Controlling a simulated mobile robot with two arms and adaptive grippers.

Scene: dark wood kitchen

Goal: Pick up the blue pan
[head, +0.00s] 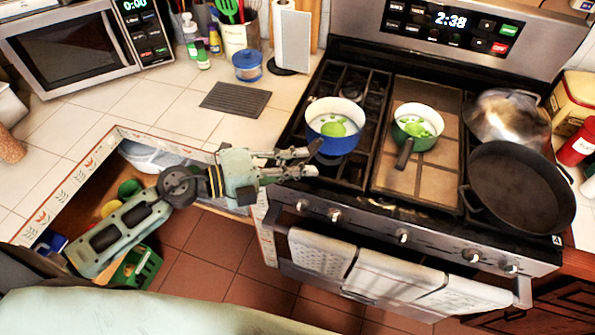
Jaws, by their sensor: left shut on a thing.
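The blue pan (343,146) sits upright at the left front of the stove, white inside with green pieces in it. My left gripper (313,160) reaches in from the left and is shut on the pan's handle at its lower left side. The fingers hide most of the handle. Whether the pan is still resting on the grate or just clear of it is hard to tell. My right gripper is not in view.
A green pan (417,143) with a dark handle stands just right, on the stove's middle. A black skillet (520,188) and a steel pan (507,117) are farther right.

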